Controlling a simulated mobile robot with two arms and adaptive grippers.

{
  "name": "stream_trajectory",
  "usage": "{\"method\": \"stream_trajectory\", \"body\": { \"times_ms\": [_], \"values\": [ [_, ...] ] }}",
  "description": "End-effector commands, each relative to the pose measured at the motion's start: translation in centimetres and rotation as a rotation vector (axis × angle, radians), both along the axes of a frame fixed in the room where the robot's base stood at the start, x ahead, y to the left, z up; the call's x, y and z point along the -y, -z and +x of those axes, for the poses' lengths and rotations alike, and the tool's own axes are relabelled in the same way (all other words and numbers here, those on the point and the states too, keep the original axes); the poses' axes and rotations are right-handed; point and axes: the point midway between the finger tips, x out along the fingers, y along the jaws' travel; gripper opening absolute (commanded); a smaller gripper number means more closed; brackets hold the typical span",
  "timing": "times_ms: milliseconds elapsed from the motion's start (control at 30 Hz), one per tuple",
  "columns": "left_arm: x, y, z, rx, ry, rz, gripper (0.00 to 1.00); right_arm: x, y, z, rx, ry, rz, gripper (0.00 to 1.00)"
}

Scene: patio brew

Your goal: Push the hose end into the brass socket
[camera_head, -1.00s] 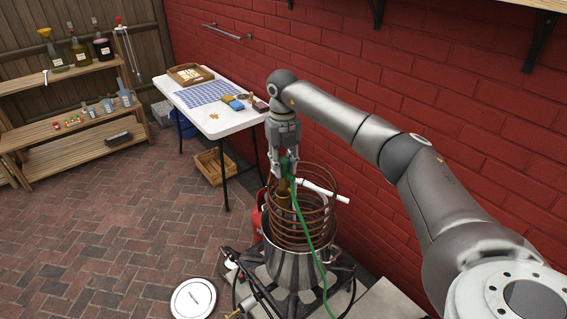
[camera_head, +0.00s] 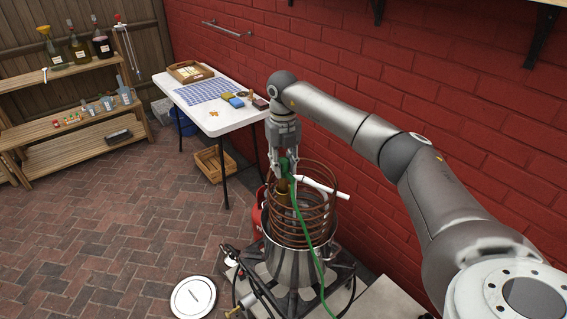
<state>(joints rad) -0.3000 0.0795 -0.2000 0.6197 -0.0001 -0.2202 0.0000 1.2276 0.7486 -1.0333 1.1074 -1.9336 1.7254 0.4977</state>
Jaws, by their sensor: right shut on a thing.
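My right gripper (camera_head: 283,168) points down over the steel pot and is shut on the green hose end (camera_head: 286,163). The green hose (camera_head: 305,228) trails from it down the front of the pot. The brass socket (camera_head: 283,187) is just below the hose end, beside the copper coil (camera_head: 318,199). The gripper partly hides where hose end and socket meet, so I cannot tell whether the hose end is in it. My left gripper is not in view.
The coil stands in the steel pot (camera_head: 285,262) on a dark burner stand. A white tube (camera_head: 322,187) sticks out to the right of the coil. A round lid (camera_head: 193,297) lies on the brick floor. A white table (camera_head: 230,122) stands behind, and the red wall is close on the right.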

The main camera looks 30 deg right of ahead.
Motion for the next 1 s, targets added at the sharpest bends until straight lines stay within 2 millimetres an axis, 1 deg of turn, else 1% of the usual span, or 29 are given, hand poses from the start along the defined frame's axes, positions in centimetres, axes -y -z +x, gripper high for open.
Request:
{"method": "stream_trajectory", "body": {
  "times_ms": [500,1000],
  "values": [
    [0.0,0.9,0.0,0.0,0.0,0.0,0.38,0.0,1.6,0.0,0.0,0.0,0.0,0.0],
    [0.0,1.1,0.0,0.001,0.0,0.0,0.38,0.0,1.9,0.0,0.001,0.0,0.0,0.0]
  ]
}}
